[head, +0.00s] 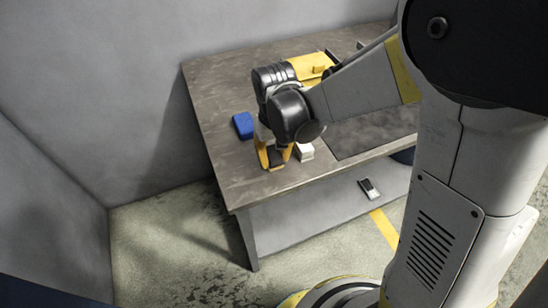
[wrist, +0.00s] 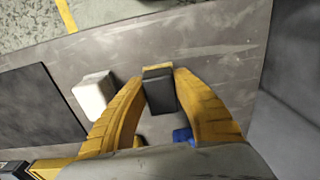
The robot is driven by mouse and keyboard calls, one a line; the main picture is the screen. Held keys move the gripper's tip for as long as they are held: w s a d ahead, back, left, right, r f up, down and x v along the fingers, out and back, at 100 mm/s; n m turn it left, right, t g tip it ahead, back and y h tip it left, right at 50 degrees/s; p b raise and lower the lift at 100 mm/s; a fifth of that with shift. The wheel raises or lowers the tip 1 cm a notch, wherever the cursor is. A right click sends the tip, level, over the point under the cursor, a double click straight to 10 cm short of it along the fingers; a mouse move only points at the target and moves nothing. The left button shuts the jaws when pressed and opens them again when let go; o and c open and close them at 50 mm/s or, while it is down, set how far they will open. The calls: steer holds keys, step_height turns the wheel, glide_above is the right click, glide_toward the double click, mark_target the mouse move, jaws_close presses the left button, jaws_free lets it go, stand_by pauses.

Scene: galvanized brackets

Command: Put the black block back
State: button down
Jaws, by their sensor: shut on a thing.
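The black block (wrist: 160,95) is between the two yellow fingers of my gripper (wrist: 159,80), which is shut on it. In the head view the black block (head: 276,160) shows low between the fingertips of my gripper (head: 274,158), near the front left edge of the table. I cannot tell whether it touches the tabletop. A small tan or yellowish patch (wrist: 158,67) shows right at the block's far end in the wrist view; most of it is hidden by the block.
A blue block (head: 243,125) lies left of my gripper on the table (head: 225,170). A white block (head: 304,151) stands close on the right. A dark flat area (head: 365,135) lies farther right. A yellow object (head: 312,66) is at the back. Walls stand behind and left.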

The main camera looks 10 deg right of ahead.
mark_target(274, 155)
steer(key=shift+f, duration=0.25)
steer(key=c, duration=1.1)
jaws_free()
steer(key=shift+r, duration=0.1)
step_height(274, 155, up, 12)
steer(key=p, duration=0.5)
steer(key=s+d+r+m+t, duration=0.3)
steer(key=s+d+r+t, duration=0.4)
steer(key=s+d, duration=0.3)
steer(key=d+r, duration=0.1)
steer(key=d, duration=0.2)
steer(key=shift+s+d+r, duration=0.2)
steer(key=shift+s+r, duration=0.1)
